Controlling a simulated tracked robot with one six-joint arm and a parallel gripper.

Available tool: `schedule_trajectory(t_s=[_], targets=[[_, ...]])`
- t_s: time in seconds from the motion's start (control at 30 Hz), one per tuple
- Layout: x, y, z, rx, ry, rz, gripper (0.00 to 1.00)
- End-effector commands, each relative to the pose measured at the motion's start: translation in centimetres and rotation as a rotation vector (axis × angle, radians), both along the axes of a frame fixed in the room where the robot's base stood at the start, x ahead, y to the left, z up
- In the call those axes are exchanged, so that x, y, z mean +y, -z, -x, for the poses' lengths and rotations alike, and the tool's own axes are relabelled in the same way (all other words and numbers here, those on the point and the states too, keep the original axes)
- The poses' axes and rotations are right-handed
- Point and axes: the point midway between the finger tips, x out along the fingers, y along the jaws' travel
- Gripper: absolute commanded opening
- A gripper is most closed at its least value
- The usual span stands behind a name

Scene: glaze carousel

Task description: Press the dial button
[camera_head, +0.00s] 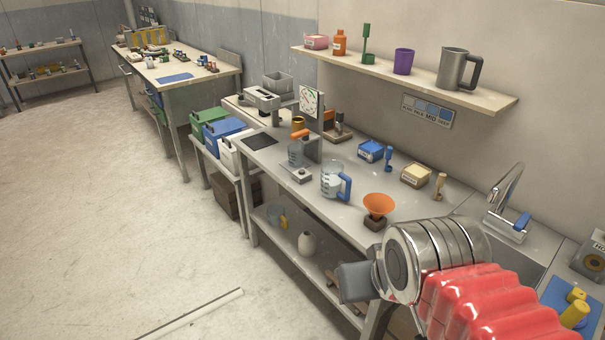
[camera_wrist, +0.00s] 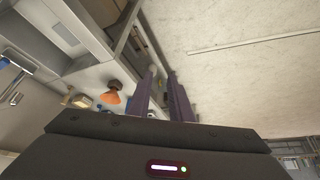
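A white panel with a dial face (camera_head: 311,99) stands upright on the workbench, left of its middle. A small pale box (camera_head: 297,174) with a knob or button on top sits on the bench below it, near the front edge. I cannot tell which part is the dial button. My gripper (camera_wrist: 161,76) shows in the wrist view as two dark parallel fingers with an empty gap between them. It is over the front edge of the bench, to the right of and apart from the dial panel. In the head view my arm hides part of the bench at lower right.
A measuring jug (camera_head: 331,182) and an orange funnel (camera_head: 378,205) stand near the bench's front edge. A blue box (camera_head: 371,151), a tan box (camera_head: 416,175) and a tap (camera_head: 507,205) are farther back. A shelf (camera_head: 405,77) hangs above. The floor (camera_head: 110,220) at left is mostly clear.

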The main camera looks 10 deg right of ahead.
Motion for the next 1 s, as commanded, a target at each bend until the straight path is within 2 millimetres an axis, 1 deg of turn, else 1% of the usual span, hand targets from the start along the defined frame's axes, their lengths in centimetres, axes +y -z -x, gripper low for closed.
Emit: schedule_trajectory(t_s=[0.03,0.2,0.27,1.0], targets=[[0.00,0.00,0.00,0.000,0.000,0.000,0.15],[0.00,0.00,0.00,0.000,0.000,0.000,0.03],[0.00,0.00,0.00,0.000,0.000,0.000,0.00],[0.00,0.00,0.00,0.000,0.000,0.000,0.00]])
